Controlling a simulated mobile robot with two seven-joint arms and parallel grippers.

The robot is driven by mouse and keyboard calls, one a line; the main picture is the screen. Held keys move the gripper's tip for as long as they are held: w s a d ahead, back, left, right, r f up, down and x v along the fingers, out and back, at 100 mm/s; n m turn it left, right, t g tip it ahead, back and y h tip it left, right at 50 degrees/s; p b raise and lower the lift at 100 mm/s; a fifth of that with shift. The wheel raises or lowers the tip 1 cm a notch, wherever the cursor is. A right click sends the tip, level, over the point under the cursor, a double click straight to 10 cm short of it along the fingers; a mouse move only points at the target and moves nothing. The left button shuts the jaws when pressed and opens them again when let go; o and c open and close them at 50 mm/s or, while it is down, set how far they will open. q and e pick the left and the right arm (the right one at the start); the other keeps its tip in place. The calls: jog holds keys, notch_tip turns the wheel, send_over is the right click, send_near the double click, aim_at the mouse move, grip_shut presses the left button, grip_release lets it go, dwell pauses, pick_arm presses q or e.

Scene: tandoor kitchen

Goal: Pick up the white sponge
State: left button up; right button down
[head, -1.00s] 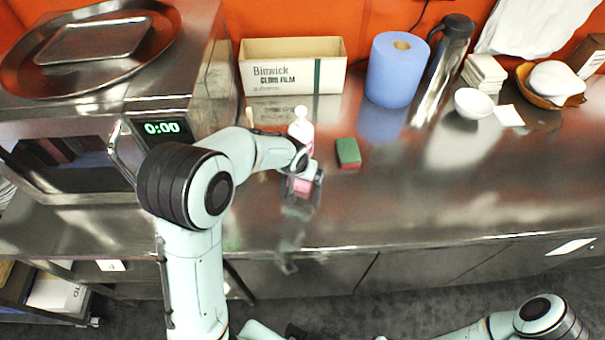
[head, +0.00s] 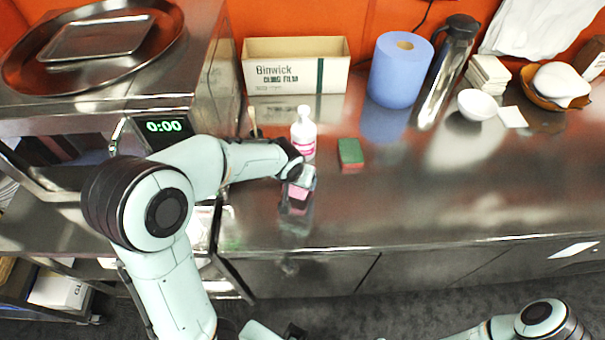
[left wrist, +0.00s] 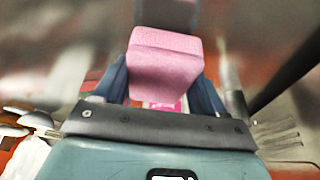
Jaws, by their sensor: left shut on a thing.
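My left gripper (head: 299,182) is shut on a pink sponge (head: 298,193) above the steel counter, just in front of a white bottle with a pink label. In the left wrist view the sponge (left wrist: 165,65) is a pink block between the two fingers, with a darker top side. I see no plainly white sponge; the held one looks pink. A green and red sponge (head: 350,153) lies on the counter to the right of the bottle. My right arm shows at the lower right of the head view, but its gripper is out of view.
The white bottle (head: 304,135) stands close behind my left gripper. A Binwick box (head: 295,68), blue paper roll (head: 398,70), steel flask (head: 447,70) and white bowl (head: 477,105) stand along the back. A microwave (head: 60,150) is at left.

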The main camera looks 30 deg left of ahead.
pick_arm(q)
jog(key=s+d+r, duration=0.1)
jog(key=s+r, duration=0.4)
jog(key=s, duration=0.4)
jog(key=shift+s+d, duration=0.25)
jog(key=shift+s, duration=0.15)
jog(key=o, duration=0.5)
jog(key=shift+c, duration=0.2)
jog(key=c, duration=0.4)
